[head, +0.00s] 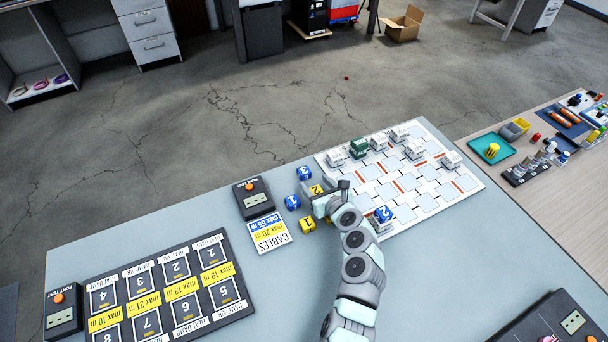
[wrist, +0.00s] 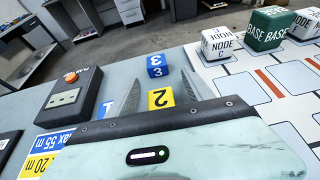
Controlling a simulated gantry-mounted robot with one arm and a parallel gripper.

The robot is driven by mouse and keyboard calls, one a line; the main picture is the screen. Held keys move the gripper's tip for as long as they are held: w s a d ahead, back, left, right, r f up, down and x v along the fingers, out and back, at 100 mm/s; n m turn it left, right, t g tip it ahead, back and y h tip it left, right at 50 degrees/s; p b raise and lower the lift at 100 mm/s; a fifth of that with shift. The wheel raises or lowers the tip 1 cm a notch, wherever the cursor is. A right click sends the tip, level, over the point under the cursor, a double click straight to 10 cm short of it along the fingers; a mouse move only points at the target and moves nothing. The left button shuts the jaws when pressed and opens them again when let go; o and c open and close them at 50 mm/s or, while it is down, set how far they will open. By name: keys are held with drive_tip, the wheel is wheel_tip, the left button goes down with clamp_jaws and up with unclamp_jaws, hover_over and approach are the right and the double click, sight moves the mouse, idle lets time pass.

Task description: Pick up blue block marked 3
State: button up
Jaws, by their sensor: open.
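The blue block marked 3 (head: 304,172) sits on the grey-blue table left of the white board. In the wrist view this blue block (wrist: 156,66) appears upright just beyond the fingertips, its 3 showing on the top and front. A yellow block marked 2 (head: 317,190) stands nearer to me. In the wrist view this yellow block (wrist: 160,98) shows between the two fingers. My gripper (wrist: 161,74) is open and holds nothing. In the head view my gripper (head: 324,204) is beside the yellow block, and my wrist partly hides the area.
Another blue block (head: 293,202) and a yellow block marked 1 (head: 308,223) stand close by on the left. A dark tester box (head: 253,198) is further left. The board (head: 432,194) at right carries white node blocks, a green base block (head: 358,148) and a blue block marked 2 (head: 383,214).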

sight(307, 175)
drive_tip(key=shift+w+a+f, duration=0.25)
drive_tip(key=shift+w, duration=0.1)
drive_tip(key=b+x, duration=0.1)
drive_tip(key=x, duration=0.2)
drive_tip(key=b+x, duration=0.1)
drive_tip(key=shift+w+a+r+b, duration=0.2)
drive_tip(key=shift+w+a+b, duration=0.1)
drive_tip(key=shift+w+b, duration=0.1)
clamp_jaws()
